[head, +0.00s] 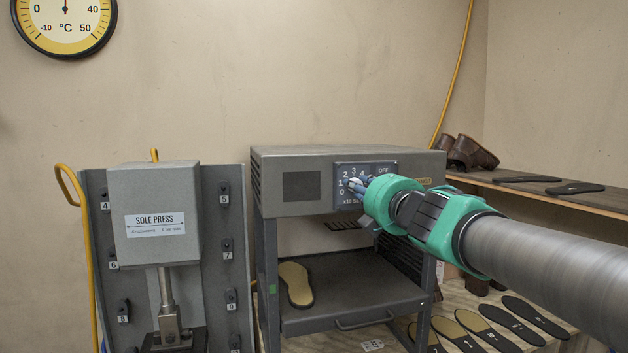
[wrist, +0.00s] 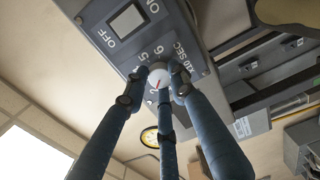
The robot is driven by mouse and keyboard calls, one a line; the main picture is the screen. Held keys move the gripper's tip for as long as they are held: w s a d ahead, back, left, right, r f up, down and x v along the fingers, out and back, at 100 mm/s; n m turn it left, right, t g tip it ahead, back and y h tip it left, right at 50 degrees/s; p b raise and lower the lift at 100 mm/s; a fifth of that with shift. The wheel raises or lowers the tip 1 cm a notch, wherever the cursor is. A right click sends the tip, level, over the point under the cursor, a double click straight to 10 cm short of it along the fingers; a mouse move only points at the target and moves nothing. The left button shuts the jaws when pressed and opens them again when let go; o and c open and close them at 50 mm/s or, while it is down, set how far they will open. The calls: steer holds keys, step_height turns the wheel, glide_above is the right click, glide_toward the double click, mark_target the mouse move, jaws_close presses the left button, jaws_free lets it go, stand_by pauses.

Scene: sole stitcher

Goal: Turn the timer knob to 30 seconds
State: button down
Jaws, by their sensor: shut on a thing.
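The timer panel (head: 345,167) is on the front of the grey heater box, with a dial marked 0, 1, 2, 3, 4 and "x10 SEC" in the head view. My gripper (head: 358,186) reaches it from the right and hides part of the dial. In the wrist view, the white timer knob (wrist: 158,81) with a red mark sits between the blue fingers of my gripper (wrist: 161,88), which are shut on it. The numbers 5 and 6 show beside the knob; fingers cover others. I cannot tell which number the red mark points to.
An ON/OFF switch (wrist: 127,21) is beside the dial. Below the box, a tray (head: 350,310) carries a tan sole (head: 295,284). The sole press (head: 155,225) stands left. Dark soles (head: 535,318) lie at lower right; shoes (head: 470,153) stand on the right shelf (head: 560,197).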

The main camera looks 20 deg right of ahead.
steer(key=shift+f+m+p, duration=0.2)
steer(key=shift+m+p, duration=2.2)
steer(key=shift+m, duration=1.5)
steer(key=c, duration=1.4)
jaws_free()
steer(key=shift+a+r, duration=0.1)
steer(key=shift+c, duration=0.2)
steer(key=shift+s+r, duration=0.1)
